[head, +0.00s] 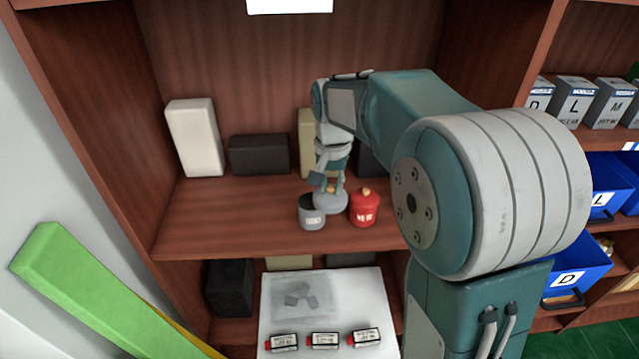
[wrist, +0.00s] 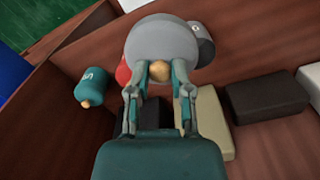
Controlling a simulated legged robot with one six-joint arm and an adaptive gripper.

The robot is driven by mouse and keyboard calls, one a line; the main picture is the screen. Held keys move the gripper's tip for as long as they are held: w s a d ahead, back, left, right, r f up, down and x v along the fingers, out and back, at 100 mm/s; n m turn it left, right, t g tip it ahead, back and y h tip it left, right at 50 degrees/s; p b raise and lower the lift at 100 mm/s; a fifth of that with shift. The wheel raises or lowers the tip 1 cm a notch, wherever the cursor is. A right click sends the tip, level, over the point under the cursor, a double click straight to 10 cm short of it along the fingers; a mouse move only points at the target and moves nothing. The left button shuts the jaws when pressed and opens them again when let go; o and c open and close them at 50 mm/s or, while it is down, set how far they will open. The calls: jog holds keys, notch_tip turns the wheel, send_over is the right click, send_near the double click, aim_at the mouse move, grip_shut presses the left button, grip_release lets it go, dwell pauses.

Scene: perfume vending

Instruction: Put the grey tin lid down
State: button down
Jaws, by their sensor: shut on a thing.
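My gripper (head: 330,188) is shut on the knob of the round grey tin lid (head: 331,204), over the middle shelf. In the wrist view the lid (wrist: 160,40) is large, and its gold knob (wrist: 160,72) sits between my fingertips (wrist: 159,70). In the head view the grey tin (head: 312,217) stands just left of the lid, its dark top open. The tin also shows partly behind the lid in the wrist view (wrist: 206,50). I cannot tell whether the lid touches the shelf.
A red lidded tin (head: 364,208) stands close right of the lid. A teal tin (wrist: 92,88) shows in the wrist view. White (head: 194,137) and dark boxes (head: 259,154) stand at the shelf's back. The shelf (head: 220,215) is clear left of the grey tin.

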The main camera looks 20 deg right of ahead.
jog(key=s+r, duration=0.2)
jog(key=s, duration=0.3)
jog(key=w+a+f, duration=0.3)
jog(key=a+f, duration=0.3)
jog(key=a, duration=0.5)
send_over(268, 222)
jog(key=shift+m, duration=0.3)
jog(key=f, duration=0.5)
jog(key=s+f, duration=0.1)
jog(key=f, duration=0.2)
jog(key=shift+d+f, duration=0.1)
jog(key=shift+f, duration=0.2)
jog(key=shift+w+f, duration=0.65)
jog(key=shift+f, duration=1.55)
jog(key=c, duration=0.5)
grip_release()
jog(key=shift+c, duration=0.2)
